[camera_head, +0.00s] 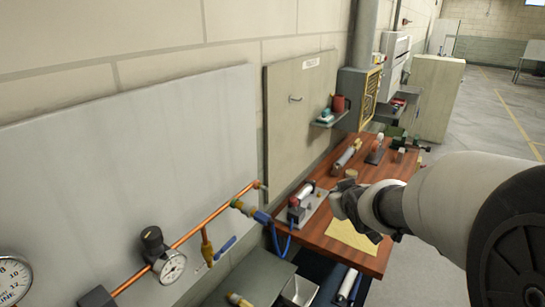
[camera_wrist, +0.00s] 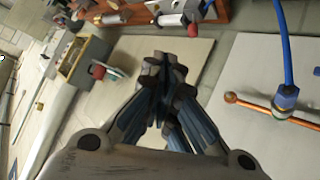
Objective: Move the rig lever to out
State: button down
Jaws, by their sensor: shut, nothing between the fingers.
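The rig is a metal plate on the wooden bench (camera_head: 330,240), carrying a silver cylinder (camera_head: 307,190) and a small red-tipped part (camera_head: 294,202), which may be the lever. Its setting is too small to read. In the wrist view, the rig's pale cylinder (camera_wrist: 172,19) and red tip (camera_wrist: 193,30) show at the top, beyond the fingers. My gripper (camera_head: 341,204) is shut and empty. It appears just right of the rig in the head view and covers part of the bench. In the wrist view, the closed fingertips (camera_wrist: 163,70) point toward the bench edge, apart from the rig.
A copper pipe (camera_head: 190,234) with a gauge (camera_head: 172,267) and blue-handled valve (camera_head: 226,247) runs along the left wall panel. A blue hose (camera_head: 274,240) hangs beside the bench. A yellow sheet (camera_head: 352,236) and other fixtures lie on the bench. Open floor is at right.

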jog(key=w+f+n+t+y, duration=0.15)
jog(key=w+f, duration=0.35)
jog(key=w, duration=0.5)
jog(key=n+t+y, duration=0.3)
jog(key=t+y, duration=0.1)
send_near(295, 202)
jog(key=s+d+r, duration=0.1)
jog(key=d+r, duration=0.2)
jog(key=d, duration=0.1)
jog(key=s+f+t+y, duration=0.2)
jog(key=s+f, duration=0.3)
jog(key=f, duration=0.2)
jog(key=shift+a+f+t, duration=0.25)
jog(key=shift+a+t, duration=0.1)
jog(key=shift+a, duration=0.05)
jog(key=shift+n+y, duration=0.25)
jog(key=b+x, duration=0.2)
jog(key=x, duration=1.2)
jog(key=shift+b, duration=0.3)
